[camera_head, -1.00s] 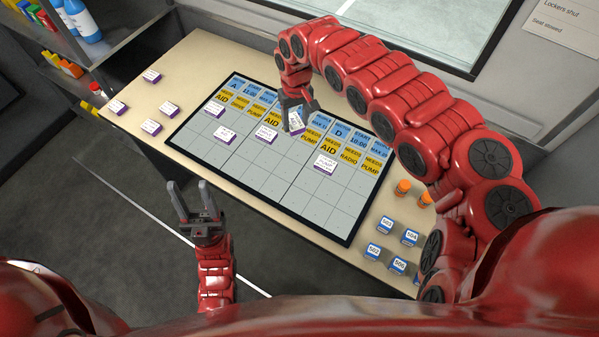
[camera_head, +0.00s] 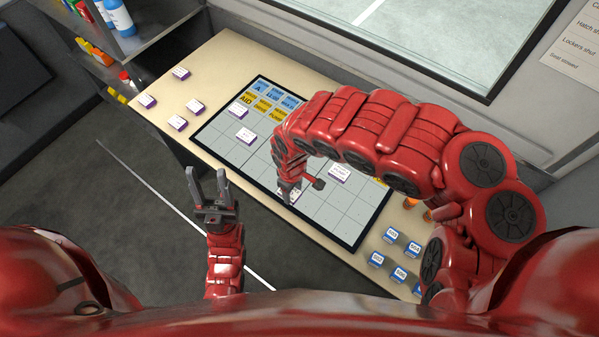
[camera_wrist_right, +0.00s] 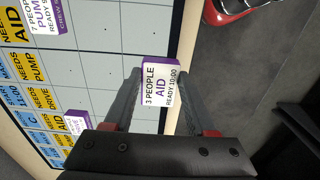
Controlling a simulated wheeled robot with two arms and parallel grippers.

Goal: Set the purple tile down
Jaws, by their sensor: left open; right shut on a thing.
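My right gripper (camera_head: 289,195) is shut on a purple-edged white tile (camera_wrist_right: 160,82) in the right wrist view. Its label reads 3 PEOPLE, AID, READY 10:00. In the head view the gripper and tile are over the near edge of the board (camera_head: 318,212); I cannot tell whether the tile touches it. Other purple tiles sit on the board, one at the upper left (camera_head: 246,136) and one right of my right wrist (camera_head: 339,172). My left gripper (camera_head: 207,174) is open and empty, in front of the table's near edge.
Blue blocks (camera_head: 391,235) stand at the right end beside orange containers (camera_head: 410,203). My right arm hides part of the board. Cells at the board's near side are bare.

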